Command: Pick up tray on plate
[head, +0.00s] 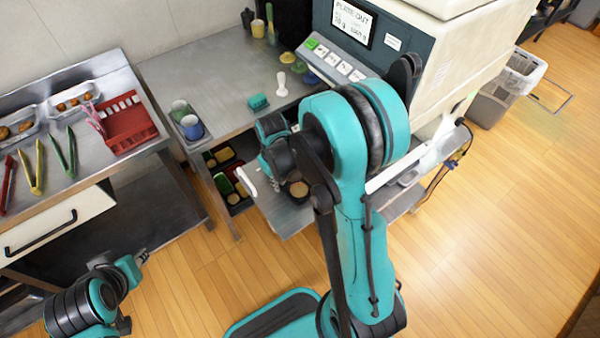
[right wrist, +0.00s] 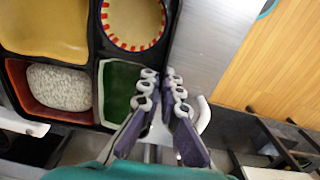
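The black bento tray (right wrist: 94,40) shows in the right wrist view, with yellow, round red-and-white-rimmed, green and rice-filled orange dishes in it. In the head view the tray (head: 236,208) sits low under the counter, partly hidden by the counter and my right arm. My right gripper (right wrist: 160,82) is at the tray's right edge beside the green dish (right wrist: 120,85). Its fingertips are close together with the tray's rim between them. In the head view the right gripper is mostly hidden by its arm. My left gripper (head: 138,260) is at the lower left, away from the tray.
The plate-out machine (head: 410,60) stands at right. A side table at left holds tongs (head: 38,168) and a red rack (head: 127,125).

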